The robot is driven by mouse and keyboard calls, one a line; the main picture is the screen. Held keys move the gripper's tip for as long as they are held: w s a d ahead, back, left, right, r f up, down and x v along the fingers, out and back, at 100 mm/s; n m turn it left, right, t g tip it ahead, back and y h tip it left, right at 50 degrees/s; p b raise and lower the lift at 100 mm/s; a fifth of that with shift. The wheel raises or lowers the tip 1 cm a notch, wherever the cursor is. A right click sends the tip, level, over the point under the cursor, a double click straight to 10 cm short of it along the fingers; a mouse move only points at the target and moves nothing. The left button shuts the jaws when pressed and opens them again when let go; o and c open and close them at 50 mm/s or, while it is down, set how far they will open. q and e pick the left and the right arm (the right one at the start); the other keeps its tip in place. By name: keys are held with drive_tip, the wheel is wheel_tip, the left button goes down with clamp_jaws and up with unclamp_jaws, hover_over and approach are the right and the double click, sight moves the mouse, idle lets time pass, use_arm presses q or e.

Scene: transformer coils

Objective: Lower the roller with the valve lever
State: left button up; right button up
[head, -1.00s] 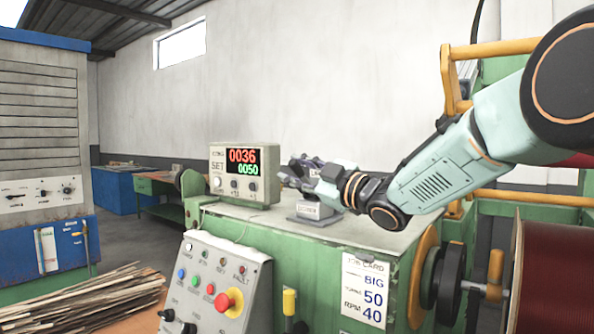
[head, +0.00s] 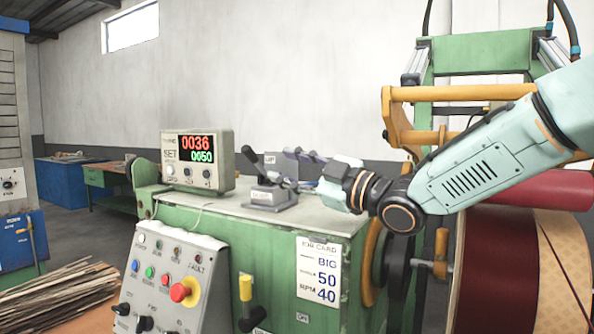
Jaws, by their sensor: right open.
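The valve (head: 270,196) is a small grey block on the green machine's top, with a grey plate (head: 271,160) marked "UP" behind it. My right gripper (head: 303,171) is open, beside and above the valve's right side. The lever is hard to tell apart from the dark fingers, and I cannot tell whether they touch. A red roller (head: 552,190) shows at the right, below the yellow frame (head: 458,94) and above the dark red coil (head: 495,262), partly hidden by my right arm. My left gripper is not in view.
A counter box (head: 198,160) reading 0036 and 0050 stands left of the valve. A sloped control panel (head: 172,282) with a red button is in front. A job card (head: 318,270) hangs on the machine (head: 212,218). Wood strips (head: 60,290) lie at lower left.

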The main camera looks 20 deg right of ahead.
drive_tip(key=shift+v, duration=0.9)
drive_tip(key=shift+f, duration=0.15)
